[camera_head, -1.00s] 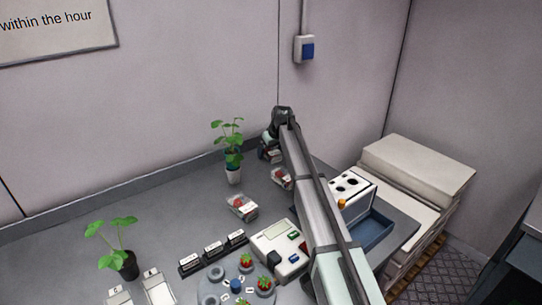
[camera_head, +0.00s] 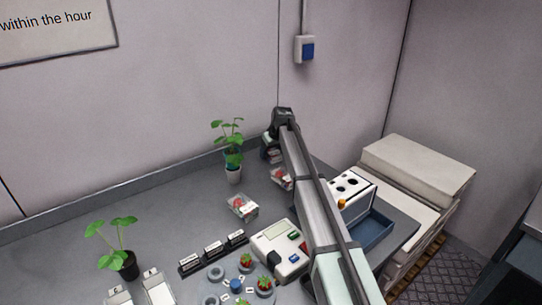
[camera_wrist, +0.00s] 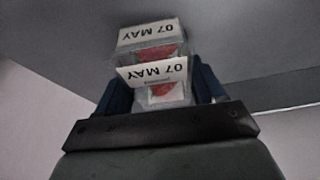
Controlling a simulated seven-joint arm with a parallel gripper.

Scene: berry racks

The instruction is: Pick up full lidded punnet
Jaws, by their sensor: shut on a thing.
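My gripper (camera_wrist: 162,88) is shut on a clear punnet (camera_wrist: 180,92) with red berries and a white label reading "07 MAY", which shows upside down in the wrist view. The dark blue fingers stand on either side of it. A second "07 MAY" label and more red show just beyond it; I cannot tell whether these belong to another punnet. In the head view the gripper is at the back of the bench near the wall, partly hidden by my arm. Two other clear punnets stand on the bench, one left of my arm (camera_head: 242,207) and one close beside it (camera_head: 281,178).
A potted plant (camera_head: 233,172) stands left of the gripper, and another (camera_head: 128,268) at front left. A white device (camera_head: 280,250), a round berry holder (camera_head: 218,284) and a row of small labelled blocks (camera_head: 212,250) are in front. A blue tray (camera_head: 372,234) lies right of my arm.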

